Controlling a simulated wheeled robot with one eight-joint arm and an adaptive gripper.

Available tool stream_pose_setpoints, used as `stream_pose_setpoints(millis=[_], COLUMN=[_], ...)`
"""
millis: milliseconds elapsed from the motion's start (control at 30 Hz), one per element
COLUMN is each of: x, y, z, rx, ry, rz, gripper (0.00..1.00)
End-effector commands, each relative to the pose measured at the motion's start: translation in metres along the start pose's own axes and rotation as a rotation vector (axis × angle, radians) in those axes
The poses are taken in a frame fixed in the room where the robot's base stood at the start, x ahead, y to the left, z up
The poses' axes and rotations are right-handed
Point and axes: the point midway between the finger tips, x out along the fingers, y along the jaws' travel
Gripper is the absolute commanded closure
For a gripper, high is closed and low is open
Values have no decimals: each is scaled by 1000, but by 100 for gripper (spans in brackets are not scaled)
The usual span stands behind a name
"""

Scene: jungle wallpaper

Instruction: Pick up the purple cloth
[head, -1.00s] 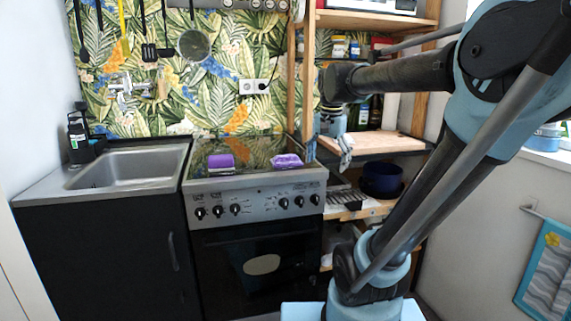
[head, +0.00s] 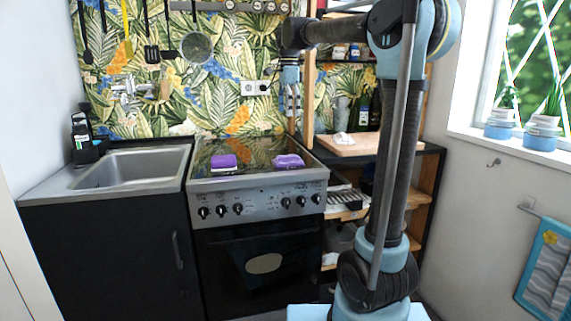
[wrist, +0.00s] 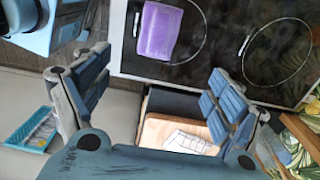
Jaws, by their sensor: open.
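Two purple items lie apart on the black stove top (head: 250,150). The right one (head: 288,161) looks like a folded cloth with paler markings, and the left one (head: 223,161) is a blockier purple piece; I cannot tell surely which is the cloth. One purple item, seemingly the right one, shows in the wrist view (wrist: 158,31) beside a burner ring. My gripper (head: 291,100) hangs above the stove's back right corner in the head view. In the wrist view my gripper (wrist: 158,65) has its fingers wide apart with nothing between them, and the purple item is beyond the fingertips.
A wooden board (head: 352,147) with a pale checked cloth (head: 342,139) sits on the shelf unit right of the stove. A steel sink (head: 130,170) is at the left. Utensils hang on the wall behind. The stove top around the purple items is clear.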

Motion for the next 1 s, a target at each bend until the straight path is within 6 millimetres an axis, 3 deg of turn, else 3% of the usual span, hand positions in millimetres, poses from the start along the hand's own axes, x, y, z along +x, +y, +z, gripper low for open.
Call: stream_pose_setpoints(millis=[600,1000], x=[99,129], y=[1,2], z=[7,6], rx=[-9,-9], ry=[0,0], rz=[0,0], gripper=[13,13])
